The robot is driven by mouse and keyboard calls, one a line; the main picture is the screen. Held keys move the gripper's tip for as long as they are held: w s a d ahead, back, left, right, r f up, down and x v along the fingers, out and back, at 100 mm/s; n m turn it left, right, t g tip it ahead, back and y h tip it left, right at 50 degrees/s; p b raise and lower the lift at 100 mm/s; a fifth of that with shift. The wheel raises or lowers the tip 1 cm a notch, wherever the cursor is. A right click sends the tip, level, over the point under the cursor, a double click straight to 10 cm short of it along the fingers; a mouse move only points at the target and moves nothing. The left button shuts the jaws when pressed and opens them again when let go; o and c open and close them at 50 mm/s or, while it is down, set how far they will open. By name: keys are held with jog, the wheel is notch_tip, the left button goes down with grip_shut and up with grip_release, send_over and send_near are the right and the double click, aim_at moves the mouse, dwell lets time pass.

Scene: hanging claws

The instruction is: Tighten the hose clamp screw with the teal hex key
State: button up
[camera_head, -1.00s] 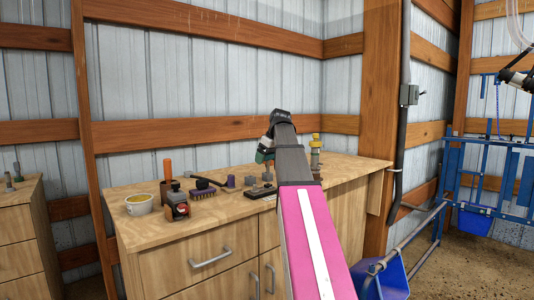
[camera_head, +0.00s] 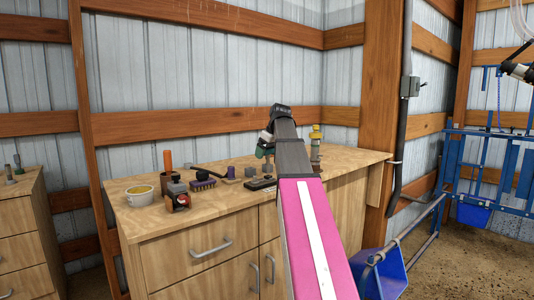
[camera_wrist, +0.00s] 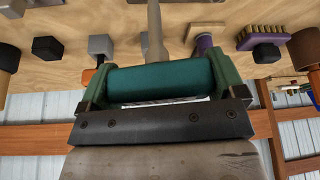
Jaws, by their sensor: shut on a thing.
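My gripper (camera_wrist: 160,82) has green fingers and is shut on the teal hex key (camera_wrist: 165,79). The key's teal handle lies crosswise between the fingers in the wrist view, and a grey shaft runs from it to the top edge of the picture. In the head view my gripper (camera_head: 265,148) is over the wooden bench (camera_head: 140,222), mostly hidden behind my pink and grey arm. I cannot make out the hose clamp or its screw in either view.
A blue bin (camera_head: 388,275) and blue metal frame (camera_head: 485,175) stand right.

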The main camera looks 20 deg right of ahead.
jog(key=shift+f, duration=1.1)
dwell(0.6)
jog(key=shift+m+h, duration=0.4)
jog(key=shift+m, duration=0.9)
jog(key=shift+t, duration=0.3)
jog(key=shift+d+m+h, duration=0.1)
jog(key=shift+m+h, duration=0.4)
jog(key=shift+m, duration=0.6)
jog(key=shift+m+h, duration=0.4)
jog(key=shift+m, duration=0.5)
jog(key=shift+d+m, duration=0.1)
jog(key=shift+m, duration=0.3)
